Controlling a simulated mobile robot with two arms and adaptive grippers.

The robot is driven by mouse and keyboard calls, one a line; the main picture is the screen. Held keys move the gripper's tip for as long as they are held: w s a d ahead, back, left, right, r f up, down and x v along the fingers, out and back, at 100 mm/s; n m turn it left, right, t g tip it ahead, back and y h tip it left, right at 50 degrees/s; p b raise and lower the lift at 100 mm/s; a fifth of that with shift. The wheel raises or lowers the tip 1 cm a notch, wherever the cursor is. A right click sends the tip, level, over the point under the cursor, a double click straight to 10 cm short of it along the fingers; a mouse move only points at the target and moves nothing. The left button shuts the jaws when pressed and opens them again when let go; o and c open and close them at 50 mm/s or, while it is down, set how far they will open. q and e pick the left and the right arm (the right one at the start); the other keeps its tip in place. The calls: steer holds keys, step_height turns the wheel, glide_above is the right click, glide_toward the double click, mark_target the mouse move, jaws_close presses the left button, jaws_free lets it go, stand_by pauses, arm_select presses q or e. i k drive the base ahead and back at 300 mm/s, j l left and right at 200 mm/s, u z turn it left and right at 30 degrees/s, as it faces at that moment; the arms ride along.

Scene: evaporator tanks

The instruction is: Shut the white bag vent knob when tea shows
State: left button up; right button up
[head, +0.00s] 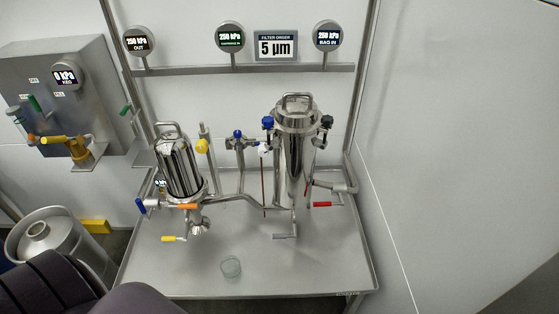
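The white knob (263,149) sits on the left side of the tall shiny bag filter housing (289,170). A thin reddish-brown line (264,190) runs straight down below the knob toward the tray. Whether the knob is open or shut is too small to tell. Neither of my grippers shows; only dark rounded parts, apparently mine, fill the lower left corner.
The steel tray table (330,270) has clear room at front right. A blue knob (267,123) and black knob (326,121) flank the housing top. A smaller filter (179,165) stands left. Red (322,205) and grey (284,236) handles project low. Gauges read 250 kPa.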

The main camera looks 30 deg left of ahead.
mark_target(262, 152)
steer(key=k+j, duration=0.45)
steer(key=k, duration=0.3)
steer(key=k+j+z, duration=0.1)
steer(key=k+j, duration=0.15)
steer(key=k, duration=0.1)
